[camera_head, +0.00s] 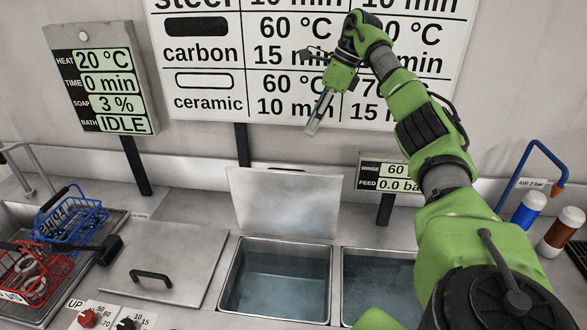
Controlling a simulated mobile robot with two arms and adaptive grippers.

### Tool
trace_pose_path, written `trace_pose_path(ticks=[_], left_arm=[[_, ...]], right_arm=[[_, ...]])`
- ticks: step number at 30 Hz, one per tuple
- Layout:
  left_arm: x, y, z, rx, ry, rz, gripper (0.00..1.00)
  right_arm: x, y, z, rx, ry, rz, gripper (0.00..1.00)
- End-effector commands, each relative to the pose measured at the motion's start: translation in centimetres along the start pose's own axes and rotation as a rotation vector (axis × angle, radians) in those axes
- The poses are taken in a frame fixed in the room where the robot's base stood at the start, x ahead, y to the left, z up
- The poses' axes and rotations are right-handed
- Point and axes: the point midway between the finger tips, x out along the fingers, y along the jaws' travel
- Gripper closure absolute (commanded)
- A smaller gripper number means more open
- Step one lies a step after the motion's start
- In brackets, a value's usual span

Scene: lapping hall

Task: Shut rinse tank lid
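A flat metal lid (285,205) stands raised, leaning back behind the middle tank (233,290). This tank is open and holds bluish liquid. To its right is another open tank (347,285) with liquid, partly hidden by my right arm. A small sign reading RINSE and FEED (383,170) stands behind this right tank. No label on the middle tank is visible. My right gripper (317,117) is in the air above and behind the raised lid, in front of the wall chart, touching neither lid nor tank. Its fingers show edge-on, so their opening is unclear. My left gripper is out of view.
A closed lid with a black handle (152,276) lies left of the middle tank. Blue (72,220) and red (30,275) baskets stand at the far left. Knobs (88,318) sit at the front. Bottles (528,210) and a blue hooked pipe (545,152) stand at right.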

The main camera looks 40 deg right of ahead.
Motion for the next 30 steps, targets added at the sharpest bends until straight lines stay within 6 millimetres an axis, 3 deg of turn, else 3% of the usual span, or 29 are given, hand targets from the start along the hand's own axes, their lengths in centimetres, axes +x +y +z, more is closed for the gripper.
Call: trace_pose_path(ticks=[1, 8, 21, 30], left_arm=[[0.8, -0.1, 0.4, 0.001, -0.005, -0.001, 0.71], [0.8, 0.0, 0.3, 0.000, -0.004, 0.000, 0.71], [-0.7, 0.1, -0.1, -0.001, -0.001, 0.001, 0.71], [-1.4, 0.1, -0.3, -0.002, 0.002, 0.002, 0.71]], right_arm=[[0.8, -0.1, -0.4, 0.001, 0.001, 0.000, 0.72], [2.7, -0.1, -0.4, 0.000, 0.004, 0.001, 0.72], [11.4, 0.0, -0.4, 0.002, 0.004, 0.003, 0.72], [14.3, -0.1, -0.3, 0.001, 0.000, 0.001, 0.72]])
